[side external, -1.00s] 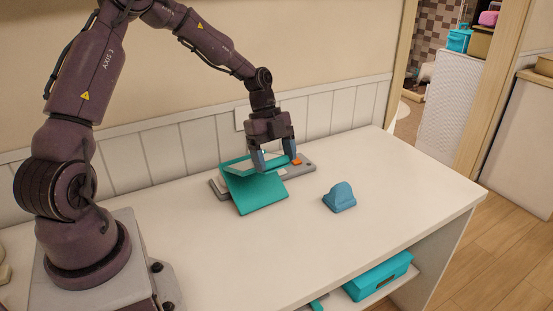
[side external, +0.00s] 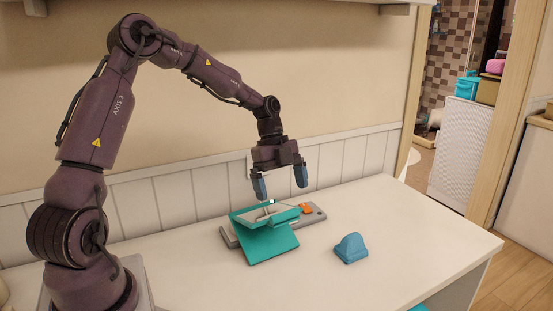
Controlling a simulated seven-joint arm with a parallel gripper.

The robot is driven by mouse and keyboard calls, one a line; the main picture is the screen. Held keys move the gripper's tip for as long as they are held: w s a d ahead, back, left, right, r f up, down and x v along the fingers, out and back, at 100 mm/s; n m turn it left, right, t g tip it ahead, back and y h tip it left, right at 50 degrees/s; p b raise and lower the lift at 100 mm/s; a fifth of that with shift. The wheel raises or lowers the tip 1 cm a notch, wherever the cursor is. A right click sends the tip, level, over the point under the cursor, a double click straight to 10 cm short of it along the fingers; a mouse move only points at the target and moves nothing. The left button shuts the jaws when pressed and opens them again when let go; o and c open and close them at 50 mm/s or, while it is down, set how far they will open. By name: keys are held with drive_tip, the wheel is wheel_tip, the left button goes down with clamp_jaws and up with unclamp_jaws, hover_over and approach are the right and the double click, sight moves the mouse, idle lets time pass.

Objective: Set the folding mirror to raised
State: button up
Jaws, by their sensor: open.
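The folding mirror (side external: 267,243) is a teal panel set on a long grey base (side external: 230,238) on the white counter. The panel slopes down toward the camera, with a second teal strip along its upper right and a pale surface behind. Whether this pose counts as raised I cannot tell. A small orange part (side external: 306,208) sits at the right of the base. My gripper (side external: 281,186) is open and empty, pointing down above the mirror. Its blue fingertips are spread and look clear of the panel.
A blue rounded block (side external: 351,247) stands on the counter to the right of the mirror. The counter (side external: 420,220) is clear at the right and front. A panelled wall (side external: 350,165) runs close behind, and a shelf (side external: 300,4) hangs above.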

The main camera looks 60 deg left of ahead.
drive_tip(key=v, duration=0.8)
